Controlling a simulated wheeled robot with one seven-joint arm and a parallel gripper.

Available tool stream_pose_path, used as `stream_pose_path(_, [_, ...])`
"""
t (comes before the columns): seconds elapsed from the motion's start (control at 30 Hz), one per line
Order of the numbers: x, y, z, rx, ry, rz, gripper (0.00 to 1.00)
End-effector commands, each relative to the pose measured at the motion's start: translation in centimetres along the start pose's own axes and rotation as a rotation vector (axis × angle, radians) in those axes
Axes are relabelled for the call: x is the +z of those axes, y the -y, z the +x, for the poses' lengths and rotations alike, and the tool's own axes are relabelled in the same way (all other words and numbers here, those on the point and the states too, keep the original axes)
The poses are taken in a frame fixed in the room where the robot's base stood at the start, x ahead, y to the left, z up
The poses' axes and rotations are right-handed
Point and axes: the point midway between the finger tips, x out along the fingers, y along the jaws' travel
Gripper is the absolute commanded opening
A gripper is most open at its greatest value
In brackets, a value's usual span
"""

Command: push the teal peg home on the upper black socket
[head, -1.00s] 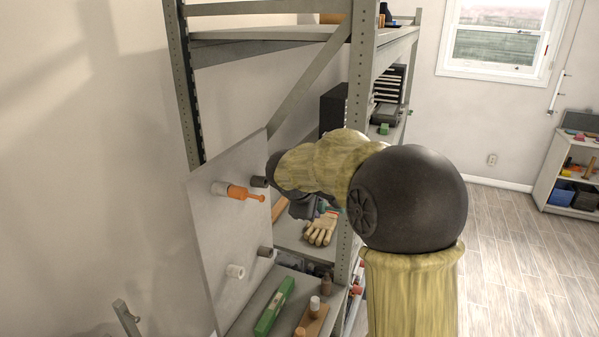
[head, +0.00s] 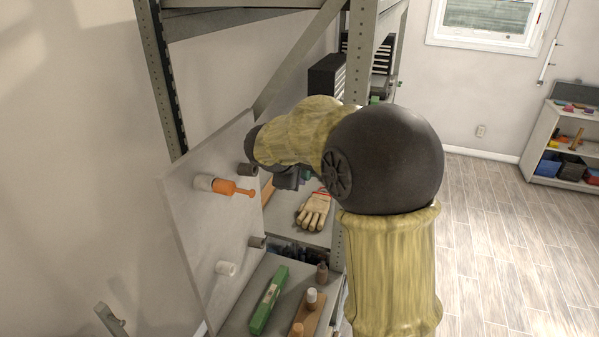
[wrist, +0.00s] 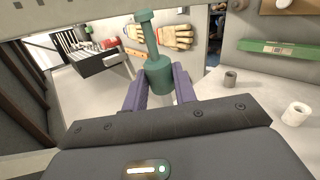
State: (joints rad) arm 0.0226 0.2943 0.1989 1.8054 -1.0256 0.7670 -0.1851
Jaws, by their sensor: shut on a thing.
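My gripper (wrist: 160,88) is shut on the teal peg (wrist: 152,40), between two purple fingers in the wrist view. The peg has a thick body, a thinner stem and a wider end cap, and points up in that view. In the head view my gripper (head: 288,181) is mostly behind my arm, right of the upper black socket (head: 247,169). That socket stands out from the grey panel (head: 205,235) and looks empty and apart from the gripper. I cannot tell how far apart they are in depth.
An orange peg (head: 229,187) sits in the upper white socket (head: 203,182). Below are another black socket (head: 256,242) and white socket (head: 226,268). A rack post (head: 360,65) stands close behind my arm. Gloves (head: 313,210) and a green box (head: 268,300) lie on shelves.

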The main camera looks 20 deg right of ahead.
Motion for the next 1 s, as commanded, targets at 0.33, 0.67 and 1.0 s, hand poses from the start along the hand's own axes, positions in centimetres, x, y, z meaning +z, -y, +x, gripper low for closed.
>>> stream_pose_path(0.33, [-2.0, 0.0, 0.1, 0.001, -0.001, -0.002, 0.04])
stream_pose_path(0.67, [-4.6, 0.0, 0.1, 0.001, -0.001, -0.002, 0.04])
stream_pose_path(1.0, [-5.5, 0.0, 0.1, 0.001, 0.000, 0.000, 0.04])
